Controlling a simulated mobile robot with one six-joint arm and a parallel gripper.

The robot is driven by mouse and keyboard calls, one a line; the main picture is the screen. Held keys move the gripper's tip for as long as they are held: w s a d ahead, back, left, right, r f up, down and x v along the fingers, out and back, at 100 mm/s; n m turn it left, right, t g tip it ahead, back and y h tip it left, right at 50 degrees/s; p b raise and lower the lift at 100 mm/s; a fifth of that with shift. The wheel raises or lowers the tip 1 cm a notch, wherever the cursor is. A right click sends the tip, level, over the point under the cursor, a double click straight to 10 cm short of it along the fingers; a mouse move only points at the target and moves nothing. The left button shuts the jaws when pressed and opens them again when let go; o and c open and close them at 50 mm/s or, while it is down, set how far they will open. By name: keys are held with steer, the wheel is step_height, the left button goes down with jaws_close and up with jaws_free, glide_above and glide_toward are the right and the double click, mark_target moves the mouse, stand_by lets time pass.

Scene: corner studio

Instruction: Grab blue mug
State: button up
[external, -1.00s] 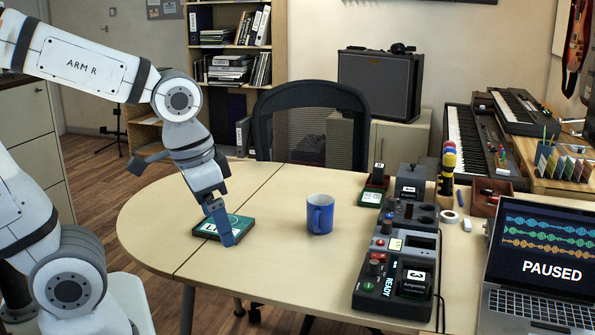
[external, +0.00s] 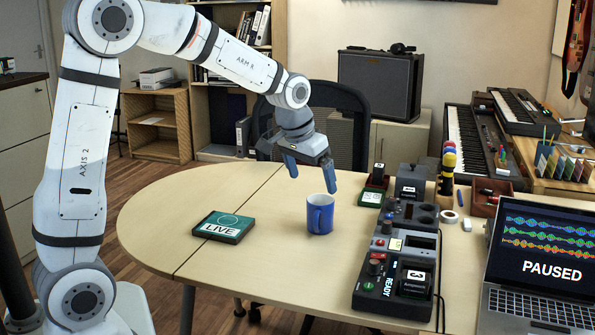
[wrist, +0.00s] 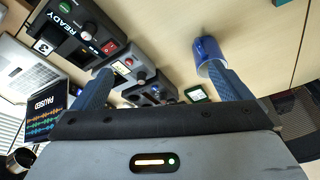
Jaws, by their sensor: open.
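The mug is not between the fingers there. I cannot tell whether that finger touches it.
A dark control console (external: 395,280) stands right of the mug. A green LIVE block (external: 222,228) lies to the left. A laptop (external: 540,255) reading PAUSED is at the far right. A black chair (external: 330,110) is behind the table. The table's front middle is clear.

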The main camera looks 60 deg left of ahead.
steer(key=w+a+f+n+b, duration=0.1)
steer(key=w+a+f, duration=0.4)
steer(key=a, duration=0.3)
steer(key=w+a+f+n, duration=0.1)
steer(key=w+a+f, duration=0.45)
steer(key=a, duration=0.25)
steer(key=shift+y, duration=0.5)
steer(key=x, duration=0.8)
steer(key=shift+s+d+f, duration=0.15)
steer(key=shift+s+f, duration=0.05)
steer(key=shift+c, duration=0.5)
